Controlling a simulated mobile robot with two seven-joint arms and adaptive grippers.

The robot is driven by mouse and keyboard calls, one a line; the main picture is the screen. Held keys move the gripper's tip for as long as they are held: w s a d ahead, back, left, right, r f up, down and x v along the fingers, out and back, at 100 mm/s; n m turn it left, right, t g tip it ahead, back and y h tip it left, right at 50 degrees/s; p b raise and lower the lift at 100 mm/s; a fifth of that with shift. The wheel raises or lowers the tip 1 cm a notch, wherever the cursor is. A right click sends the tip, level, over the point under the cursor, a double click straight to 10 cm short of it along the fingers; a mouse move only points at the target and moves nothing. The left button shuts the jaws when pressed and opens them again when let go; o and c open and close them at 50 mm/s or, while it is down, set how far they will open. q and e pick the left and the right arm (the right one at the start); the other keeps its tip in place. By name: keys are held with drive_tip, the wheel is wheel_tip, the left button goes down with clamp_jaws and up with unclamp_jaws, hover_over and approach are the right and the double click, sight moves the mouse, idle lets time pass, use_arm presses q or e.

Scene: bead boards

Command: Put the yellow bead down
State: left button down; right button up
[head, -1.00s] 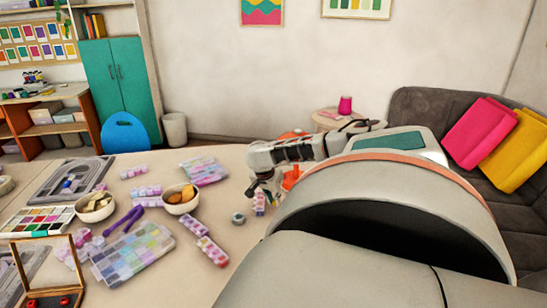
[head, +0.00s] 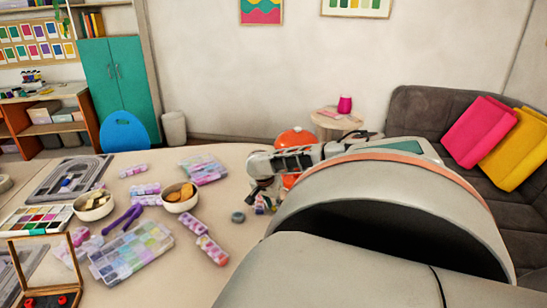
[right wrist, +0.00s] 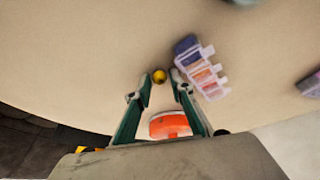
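The yellow bead (right wrist: 159,76) is a small shiny ball, seen in the right wrist view against the beige table (right wrist: 80,60). It lies between and slightly beyond the fingertips of my right gripper (right wrist: 158,90). The fingers stand apart with clear gaps on both sides of the bead, so the gripper is open. In the head view my right gripper (head: 262,192) is low over the table's right part, and I cannot make out the bead there. My left gripper is not in view.
A bead box with open lids (right wrist: 201,70) stands close beside the right finger. A small grey round thing (head: 238,217), a pink-lidded strip box (head: 211,250), a bowl (head: 181,205) and a large bead organizer (head: 130,252) lie to the left. An orange object (head: 296,139) shows behind my arm.

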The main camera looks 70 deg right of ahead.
drive_tip(key=p+v, duration=0.3)
drive_tip(key=v, duration=0.8)
drive_tip(key=shift+a+r, duration=0.2)
drive_tip(key=shift+r, duration=0.3)
drive_tip(key=shift+c, duration=0.3)
drive_tip(key=d+f+n+b, duration=0.1)
drive_tip(key=f+n+b, duration=0.1)
drive_tip(key=n, duration=0.4)
drive_tip(key=d+f+n+y+b, duration=0.1)
drive_tip(key=f+n+b, duration=0.1)
drive_tip(key=n, duration=0.5)
drive_tip(key=d+f+n+y+b, duration=0.1)
drive_tip(key=f+n+b, duration=0.1)
drive_tip(key=n, duration=0.5)
drive_tip(key=shift+s+d+f+t+b, duration=0.1)
drive_tip(key=shift+s+d+t+b, duration=0.05)
drive_tip(key=shift+d+t+b, duration=0.25)
drive_tip(key=shift+d+f, duration=0.1)
drive_tip(key=shift+f, duration=0.45)
drive_tip(key=b+x, duration=0.1)
drive_tip(key=x, duration=0.2)
drive_tip(key=shift+s+f+b, duration=0.2)
drive_tip(key=shift+f+b, duration=0.15)
drive_tip(key=shift+f, duration=0.05)
drive_tip(key=shift+d+f, duration=0.15)
drive_tip(key=shift+f, duration=0.1)
drive_tip(key=shift+r, duration=0.1)
drive_tip(key=c, duration=0.4)
